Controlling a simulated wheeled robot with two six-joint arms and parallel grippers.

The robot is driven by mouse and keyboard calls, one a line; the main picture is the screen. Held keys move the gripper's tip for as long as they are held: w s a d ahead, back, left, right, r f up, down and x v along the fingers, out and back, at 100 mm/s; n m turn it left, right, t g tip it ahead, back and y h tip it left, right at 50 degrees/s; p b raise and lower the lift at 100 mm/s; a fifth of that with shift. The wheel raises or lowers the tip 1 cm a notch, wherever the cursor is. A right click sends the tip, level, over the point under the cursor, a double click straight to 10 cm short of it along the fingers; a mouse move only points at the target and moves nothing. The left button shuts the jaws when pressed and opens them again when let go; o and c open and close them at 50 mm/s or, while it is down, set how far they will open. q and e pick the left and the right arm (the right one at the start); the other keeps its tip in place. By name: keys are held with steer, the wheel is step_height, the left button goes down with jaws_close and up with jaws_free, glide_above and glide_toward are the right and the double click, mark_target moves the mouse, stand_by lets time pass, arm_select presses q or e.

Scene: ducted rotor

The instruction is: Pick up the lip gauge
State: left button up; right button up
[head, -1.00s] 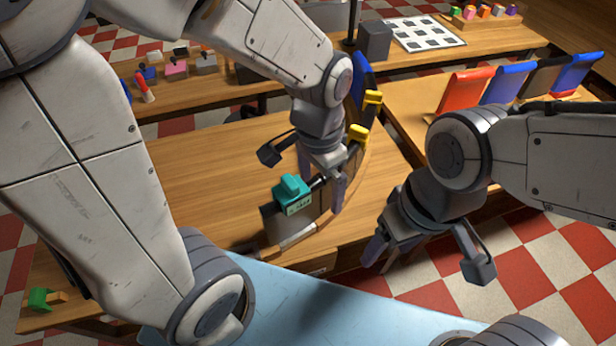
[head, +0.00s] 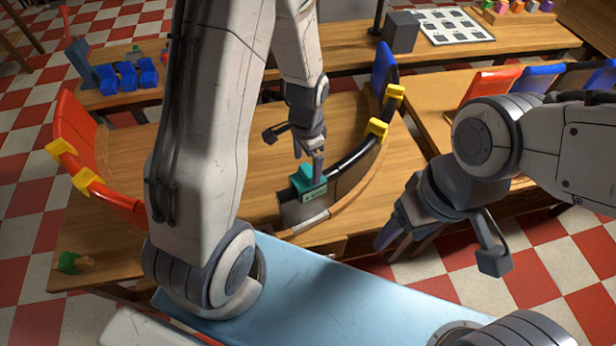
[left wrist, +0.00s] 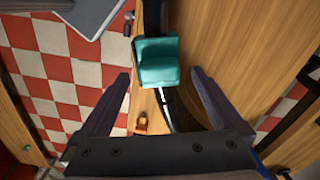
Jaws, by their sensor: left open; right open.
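A teal block with a small label (head: 309,186), which looks like the lip gauge, sits on the black curved duct segment (head: 358,158) at the front of the wooden table. My left gripper (head: 314,174) is open, pointing down right at the block in the head view. In the left wrist view the teal block (left wrist: 158,62) lies between the two spread fingers, near their tips, with gaps on both sides. I cannot tell how far below the tips it is. My right gripper (head: 437,245) is open and empty, apart from the table at the right.
A red curved segment with yellow clips (head: 92,165) stands at the left. A blue panel (head: 383,70) and yellow clips (head: 377,129) stand by the black segment's far end. A green block (head: 68,262) lies at the front left. The table's middle is bare.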

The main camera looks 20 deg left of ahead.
mark_target(308, 170)
arm_select(q)
steer(key=shift+d+f, duration=0.15)
steer(key=shift+f, duration=1.35)
jaws_close()
steer(key=shift+r, duration=0.1)
